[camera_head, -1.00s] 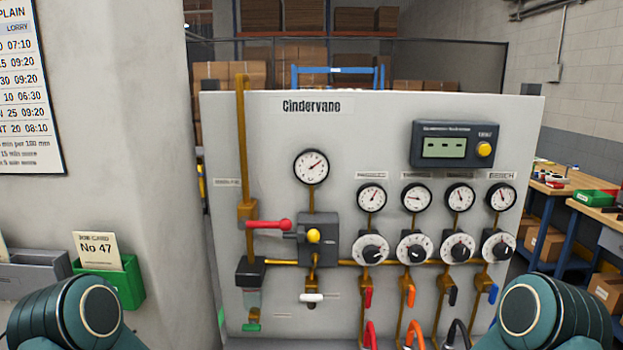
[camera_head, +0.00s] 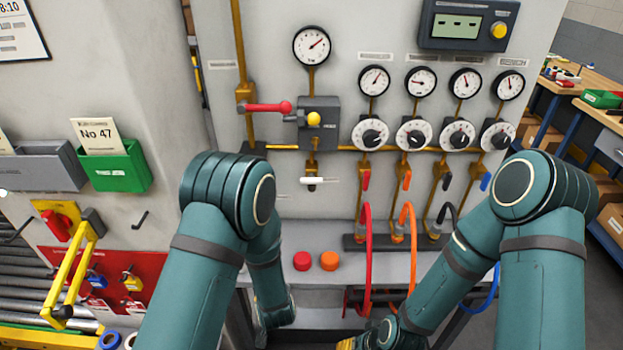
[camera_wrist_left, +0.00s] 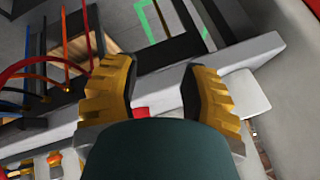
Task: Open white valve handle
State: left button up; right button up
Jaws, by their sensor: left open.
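The white valve handle (camera_head: 314,180) is a short horizontal lever on the panel's lower left, below the grey regulator block with a yellow knob. Nothing touches it. My left arm hangs in front of the panel to the lower left of the handle, and its fingers are hidden in the head view. In the left wrist view my left gripper (camera_wrist_left: 158,74) has its two yellow fingers apart with nothing held between them. Only a yellow bit of my right gripper (camera_head: 345,344) shows at the bottom edge of the head view, so its opening cannot be told.
A red lever (camera_head: 268,107) is above and left of the white handle. Gauges, dials and small coloured levers fill the panel's right side. Looped hoses (camera_head: 365,250) hang below them. A shelf with red and orange buttons (camera_head: 329,261) juts out under the panel.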

pick_arm(q)
jog(key=w+d+r+m+t+y, duration=0.1)
jog(key=w+r, duration=0.1)
jog(key=w+d+r+m+t, duration=0.2)
jog(key=w+r, duration=0.1)
jog(key=w+d+r+m+t+y, duration=0.1)
jog(key=w+d+r, duration=0.1)
jog(key=w+r, duration=0.1)
jog(key=shift+w+r+m+t+y, duration=0.1)
jog(key=shift+m+t+y, duration=0.2)
jog(key=w+d+r+m+t+y, duration=0.1)
jog(key=w+d+r+m+t, duration=0.15)
jog(key=d+r, duration=0.35)
jog(key=m+t+y, duration=0.1)
jog(key=t, duration=0.2)
send_near(312, 183)
jog(key=x, duration=1.1)
jog(key=shift+d, duration=0.1)
grip_shut()
